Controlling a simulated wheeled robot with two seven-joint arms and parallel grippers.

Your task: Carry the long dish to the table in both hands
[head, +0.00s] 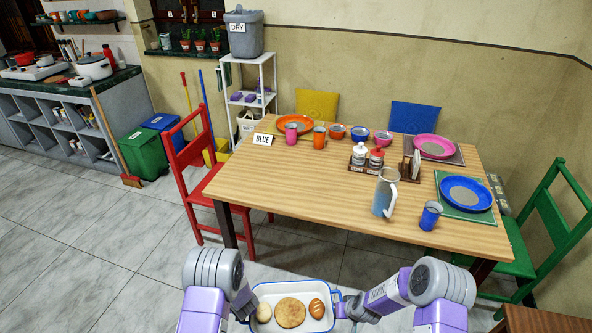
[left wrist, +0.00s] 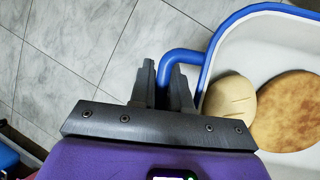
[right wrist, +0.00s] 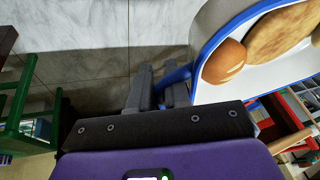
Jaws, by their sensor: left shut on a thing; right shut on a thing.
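The long dish (head: 317,325) is white with a blue rim and blue end handles, and holds several breads. It is at the bottom of the head view, in front of the table (head: 290,190) and off it. My left gripper (head: 249,309) is shut on the dish's left handle; the left wrist view shows the blue handle (left wrist: 180,58) between the fingers (left wrist: 162,85). My right gripper (head: 345,307) is shut on the right handle, seen as blue between the fingers (right wrist: 160,85) in the right wrist view. The dish looks roughly level.
The table's near middle and left are bare. A blue cup (head: 430,215), grey jug (head: 385,192) and blue plate (head: 466,193) stand at its right. A red chair (head: 205,178) is at the left end, a green chair (head: 540,222) at the right. Tiled floor lies between me and the table.

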